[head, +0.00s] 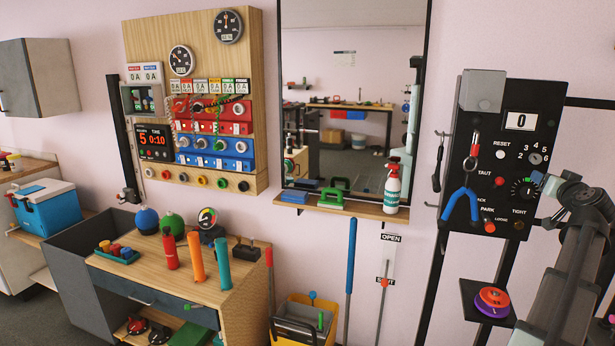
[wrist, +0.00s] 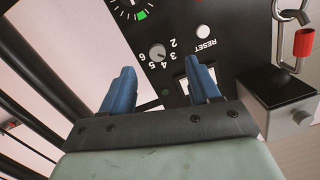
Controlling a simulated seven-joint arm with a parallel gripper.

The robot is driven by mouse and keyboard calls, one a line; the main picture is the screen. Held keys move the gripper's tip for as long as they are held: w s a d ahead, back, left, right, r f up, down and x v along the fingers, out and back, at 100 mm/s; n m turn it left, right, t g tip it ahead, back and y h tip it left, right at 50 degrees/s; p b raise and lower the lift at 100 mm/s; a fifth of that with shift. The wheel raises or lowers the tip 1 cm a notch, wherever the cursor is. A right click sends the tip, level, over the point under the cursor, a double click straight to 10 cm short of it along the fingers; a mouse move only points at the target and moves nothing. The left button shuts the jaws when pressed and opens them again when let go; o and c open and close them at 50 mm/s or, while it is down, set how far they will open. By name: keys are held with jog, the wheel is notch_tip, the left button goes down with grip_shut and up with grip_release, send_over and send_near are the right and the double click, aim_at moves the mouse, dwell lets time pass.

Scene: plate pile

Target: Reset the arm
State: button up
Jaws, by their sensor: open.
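A black control panel (head: 487,165) on the right bears a white round button (head: 500,155) under the label RESET. The same button shows in the wrist view (wrist: 203,31), where the panel appears upside down. My gripper (wrist: 162,76) is open, with its two blue fingers apart and nothing between them. It faces the panel, its right finger overlapping the small display window (wrist: 190,76). In the head view my grey arm comes in from the right, and small blue finger parts (head: 537,177) show near the panel's right edge. I cannot tell the distance to the panel.
Red buttons (head: 498,181) (head: 489,226), a numbered knob (head: 535,158) and a gauge dial (head: 523,188) share the panel. A red-sleeved carabiner (wrist: 302,42) hangs beside the gripper's view. Blue-handled pliers-like thing (head: 460,204) hangs lower. A red disc (head: 491,301) sits on a small shelf.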

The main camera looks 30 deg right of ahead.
jog(key=s+a+f+m+g+y, duration=0.1)
jog(key=a+f+g+y, duration=0.25)
jog(key=f, duration=1.05)
jog(key=s+a+f+m+g+y, duration=0.25)
jog(key=a+f, duration=0.25)
jog(key=f, duration=0.9)
jog(key=w+a+f+n+g+y, duration=0.2)
jog(key=w+a+f, duration=0.1)
jog(key=a+f, duration=0.95)
jog(key=w+a+f+n+g+y, duration=0.2)
jog(key=w+a+f+g+y, duration=0.15)
jog(key=a+f, duration=0.85)
jog(key=s+a+f+n+g+y, duration=0.1)
jog(key=s+a+f+n+g, duration=0.2)
jog(key=a+f, duration=1.55)
jog(key=s+a+f+n+g, duration=0.2)
jog(key=s+a+f, duration=0.3)
jog(key=a, duration=0.7)
jog(key=s+a+f+n+g+h, duration=0.1)
jog(key=s+a+f+n+g, duration=0.2)
jog(key=s+a+f+n, duration=0.2)
jog(key=s+a, duration=0.3)
jog(key=a, duration=0.3)
jog(key=shift+a+f, duration=0.25)
jog(key=shift+a, duration=0.15)
